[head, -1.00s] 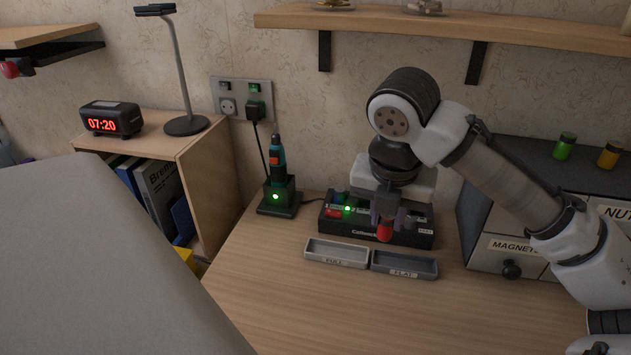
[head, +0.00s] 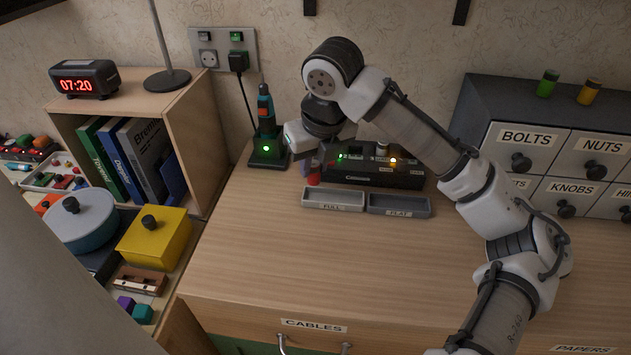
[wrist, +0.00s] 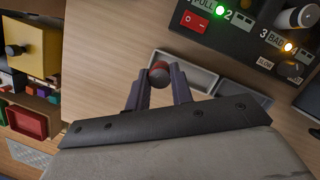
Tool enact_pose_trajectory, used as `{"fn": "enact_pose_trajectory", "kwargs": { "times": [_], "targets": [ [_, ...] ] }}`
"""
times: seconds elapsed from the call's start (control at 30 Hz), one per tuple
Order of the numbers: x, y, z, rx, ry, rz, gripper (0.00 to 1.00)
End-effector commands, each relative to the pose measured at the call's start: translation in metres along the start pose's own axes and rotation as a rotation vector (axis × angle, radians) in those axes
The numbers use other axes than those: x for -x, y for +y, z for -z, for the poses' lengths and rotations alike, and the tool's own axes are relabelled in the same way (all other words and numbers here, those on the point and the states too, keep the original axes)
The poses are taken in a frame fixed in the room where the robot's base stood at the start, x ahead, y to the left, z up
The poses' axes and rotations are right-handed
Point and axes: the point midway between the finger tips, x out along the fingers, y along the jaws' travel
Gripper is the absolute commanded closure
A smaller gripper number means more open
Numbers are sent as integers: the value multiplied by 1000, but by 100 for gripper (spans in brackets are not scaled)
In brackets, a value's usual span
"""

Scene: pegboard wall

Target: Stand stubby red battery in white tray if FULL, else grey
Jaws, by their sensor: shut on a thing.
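My gripper (head: 312,170) is shut on the stubby red battery (head: 313,180) and holds it at the left end of the black tester. In the wrist view the battery (wrist: 158,75) sits between my fingertips (wrist: 158,88), with one rounded end showing. The white tray (head: 333,207), marked FULL, lies in front of the tester, just right of and below the battery. The grey tray (head: 400,212), marked FLAT, is right beside it. Both trays look empty. The tester (head: 350,180) shows a green light beside the word FULL (wrist: 203,5) and an amber light near BAD (wrist: 277,39).
Another battery (wrist: 295,18) stands in the tester. A charging screwdriver (head: 267,125) stands at the back left of the tester. Grey labelled drawers (head: 520,140) stand at the right. The desk front (head: 330,260) is clear.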

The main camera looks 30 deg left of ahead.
Motion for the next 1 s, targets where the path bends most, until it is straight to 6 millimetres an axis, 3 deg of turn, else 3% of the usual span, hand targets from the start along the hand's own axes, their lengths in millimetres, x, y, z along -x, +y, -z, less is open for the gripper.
{"fn": "enact_pose_trajectory", "kwargs": {
  "times": [0.4,0.77,0.8,0.93,1.0],
  "targets": [
    [-42,0,12,-1,1,0,100],
    [-47,0,13,-1,0,-1,100],
    [-45,0,13,0,0,0,72],
    [-45,0,13,-1,0,0,56],
    [-45,0,13,-1,0,0,56]
  ]
}}
